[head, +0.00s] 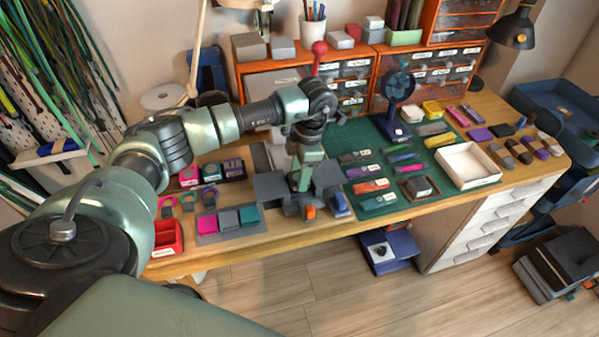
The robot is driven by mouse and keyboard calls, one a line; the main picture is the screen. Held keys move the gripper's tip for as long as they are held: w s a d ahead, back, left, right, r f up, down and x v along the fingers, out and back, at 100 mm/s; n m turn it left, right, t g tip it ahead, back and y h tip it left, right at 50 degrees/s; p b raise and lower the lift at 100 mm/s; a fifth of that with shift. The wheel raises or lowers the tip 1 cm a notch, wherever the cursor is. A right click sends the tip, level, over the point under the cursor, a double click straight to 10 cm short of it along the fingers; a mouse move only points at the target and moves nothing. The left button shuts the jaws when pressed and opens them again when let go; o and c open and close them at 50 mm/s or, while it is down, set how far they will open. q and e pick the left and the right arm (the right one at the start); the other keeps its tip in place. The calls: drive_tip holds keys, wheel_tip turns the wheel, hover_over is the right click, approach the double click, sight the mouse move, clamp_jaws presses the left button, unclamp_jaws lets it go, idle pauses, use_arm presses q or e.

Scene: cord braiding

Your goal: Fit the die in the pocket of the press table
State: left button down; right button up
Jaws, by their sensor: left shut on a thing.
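My left gripper (304,209) hangs over the front part of the table, left of the green cutting mat. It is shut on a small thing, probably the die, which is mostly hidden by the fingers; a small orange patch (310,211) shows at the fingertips. The press shows by its red knob (319,48) and a bit of grey body (279,155) behind my arm. Its table and pocket are hidden behind my wrist and gripper, so I cannot tell how the die lies to the pocket. My right gripper is out of view.
A blue piece (340,204) lies just right of the gripper. A grey tray (228,236) with coloured blocks and a red bin (163,238) stand left. The green mat (350,136) holds several labelled pieces and a blue stand (398,95). A white tray (467,165) is farther right.

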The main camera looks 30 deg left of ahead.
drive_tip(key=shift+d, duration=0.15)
use_arm(q)
drive_tip(key=shift+c, duration=1.4)
unclamp_jaws()
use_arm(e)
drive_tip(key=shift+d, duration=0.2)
use_arm(q)
drive_tip(key=shift+w+d+r+p, duration=0.15)
drive_tip(key=shift+r+p, duration=0.8)
drive_tip(key=shift+r, duration=0.55)
drive_tip(key=shift+w+d+r+p, duration=0.15)
drive_tip(key=shift+r+p, duration=0.8)
drive_tip(key=shift+r, duration=0.55)
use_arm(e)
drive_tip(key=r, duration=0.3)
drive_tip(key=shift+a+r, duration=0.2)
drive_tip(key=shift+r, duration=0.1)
